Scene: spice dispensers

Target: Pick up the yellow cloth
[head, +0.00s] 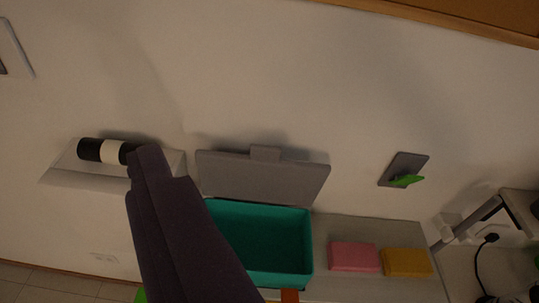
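The yellow cloth (407,262) is a small, flat, folded-looking block at the lower right. It lies on a grey surface, just right of a pink cloth (354,257) of like shape. A long dark purple part of mine, which I take to be my gripper (152,160), reaches up from the bottom edge at left of centre. It is well to the left of the yellow cloth and apart from it. Separate fingertips cannot be made out, and nothing held is visible.
A teal open bin (308,245) stands left of the cloths, partly behind my dark part, below a grey panel (262,177). A black-and-white roll (103,151) is at left. A grey wall plate (398,169) with a green piece is above the cloths. A black cable (479,270) hangs right.

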